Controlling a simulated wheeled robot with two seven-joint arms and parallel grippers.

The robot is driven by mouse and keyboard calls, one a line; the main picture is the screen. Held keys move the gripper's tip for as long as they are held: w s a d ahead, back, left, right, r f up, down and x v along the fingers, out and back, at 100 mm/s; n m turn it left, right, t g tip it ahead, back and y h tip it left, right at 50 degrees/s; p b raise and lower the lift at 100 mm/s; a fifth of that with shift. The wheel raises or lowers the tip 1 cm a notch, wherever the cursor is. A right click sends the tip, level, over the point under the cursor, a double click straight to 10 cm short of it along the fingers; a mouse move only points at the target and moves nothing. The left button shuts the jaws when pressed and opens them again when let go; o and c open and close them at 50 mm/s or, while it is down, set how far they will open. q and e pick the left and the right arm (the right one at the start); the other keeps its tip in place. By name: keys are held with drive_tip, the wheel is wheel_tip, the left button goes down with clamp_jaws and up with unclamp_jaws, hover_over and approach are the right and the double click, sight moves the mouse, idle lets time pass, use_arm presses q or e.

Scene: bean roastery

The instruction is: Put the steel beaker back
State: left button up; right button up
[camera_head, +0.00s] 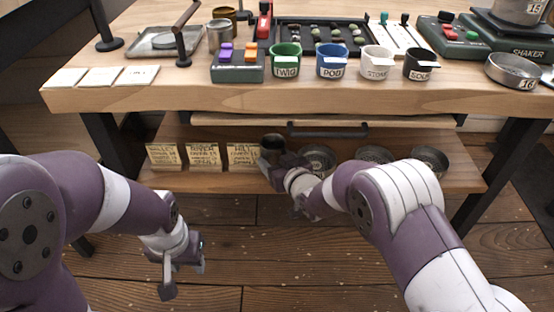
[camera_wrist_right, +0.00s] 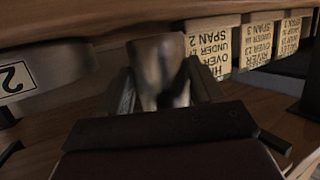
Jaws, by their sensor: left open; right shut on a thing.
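The steel beaker (camera_wrist_right: 160,70) shows in the right wrist view as a shiny metal cylinder between the two fingers. In the head view it is the dark cylinder (camera_head: 272,142) at the lower shelf, partly hidden by my right gripper (camera_head: 274,168). My right gripper, also in the wrist view (camera_wrist_right: 161,88), is shut on the beaker. I cannot tell whether the beaker touches the shelf. My left gripper (camera_head: 184,272) is open and empty, low over the floor in front of the bench.
The lower shelf (camera_head: 210,180) has several label cards (camera_head: 204,157) left of the beaker and round tins (camera_head: 374,155) to its right. The bench top (camera_head: 180,98) hangs above, with a drawer handle (camera_head: 327,132) under its edge. Coloured cups (camera_head: 331,62) stand on top.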

drive_tip(key=o, duration=1.2)
drive_tip(key=shift+r, duration=0.15)
drive_tip(key=shift+s+d+r+p, duration=0.15)
drive_tip(key=shift+s+r+p, duration=0.05)
drive_tip(key=shift+r+p, duration=0.25)
drive_tip(key=shift+s+d+r+p, duration=0.1)
drive_tip(key=shift+s+r+p, duration=0.1)
drive_tip(key=shift+r+p, duration=0.25)
drive_tip(key=s+d+r+m+g+h+p, duration=0.1)
drive_tip(key=s+d+g, duration=0.3)
drive_tip(key=s, duration=0.5)
drive_tip(key=s+d+r+m+g+h+p, duration=0.1)
drive_tip(key=s+d+m+g+h+p, duration=0.1)
drive_tip(key=s+d, duration=0.6)
drive_tip(key=s+d+r+m+g+h+p, duration=0.1)
drive_tip(key=s+d+g, duration=0.4)
drive_tip(key=s, duration=0.5)
drive_tip(key=shift+s+d+r+m+g+h+p, duration=0.15)
drive_tip(key=shift+d+m+g+h, duration=0.1)
drive_tip(key=shift+d+h, duration=0.25)
drive_tip(key=shift+w+d+r+m+g+h+p, duration=0.15)
drive_tip(key=shift+d+m+h, duration=0.1)
drive_tip(key=shift+h, duration=0.45)
